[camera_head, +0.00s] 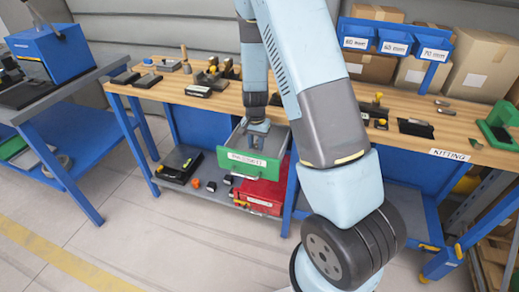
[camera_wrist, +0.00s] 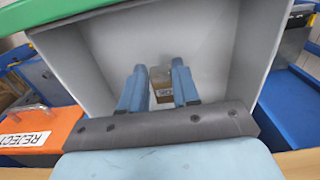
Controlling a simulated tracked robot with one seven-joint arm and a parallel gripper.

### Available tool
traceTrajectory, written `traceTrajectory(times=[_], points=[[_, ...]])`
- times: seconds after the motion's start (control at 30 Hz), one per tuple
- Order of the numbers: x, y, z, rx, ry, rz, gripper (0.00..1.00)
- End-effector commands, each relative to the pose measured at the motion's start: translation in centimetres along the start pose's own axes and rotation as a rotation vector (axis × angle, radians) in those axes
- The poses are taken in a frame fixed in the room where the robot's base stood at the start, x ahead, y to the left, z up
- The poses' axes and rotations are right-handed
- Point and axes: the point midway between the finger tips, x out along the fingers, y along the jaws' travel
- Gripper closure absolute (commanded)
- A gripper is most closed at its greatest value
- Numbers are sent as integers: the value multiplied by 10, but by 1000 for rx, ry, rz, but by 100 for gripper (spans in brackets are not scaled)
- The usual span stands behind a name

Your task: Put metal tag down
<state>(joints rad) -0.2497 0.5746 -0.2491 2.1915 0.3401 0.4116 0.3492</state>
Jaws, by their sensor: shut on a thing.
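My gripper (camera_head: 258,138) points down into an open grey drawer with a green front (camera_head: 240,166) under the workbench's front edge. In the wrist view, the two blue fingers of my gripper (camera_wrist: 159,82) stand close together inside the grey drawer (camera_wrist: 215,50). They are shut on a small brown and grey piece, which I take to be the metal tag (camera_wrist: 162,88). In the wrist view the tag shows between the fingers, over the drawer's floor; whether it touches the floor I cannot tell. In the head view the tag is hidden by my gripper.
A red box (camera_head: 262,196) sits on the lower shelf under the drawer; an orange surface labelled REJECT (camera_wrist: 40,128) shows in the wrist view. The wooden bench top (camera_head: 225,103) holds several tools and blocks. Blue bins (camera_head: 392,42) and cardboard boxes (camera_head: 480,72) stand behind, right.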

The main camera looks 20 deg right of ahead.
Motion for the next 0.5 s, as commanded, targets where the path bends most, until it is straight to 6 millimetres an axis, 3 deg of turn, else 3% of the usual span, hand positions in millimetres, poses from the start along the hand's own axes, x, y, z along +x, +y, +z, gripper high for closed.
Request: traceTrajectory(times=[0.33,0.5], points=[[33,-2,-5,1,-2,1,100],[37,-2,-5,0,0,-1,100]])
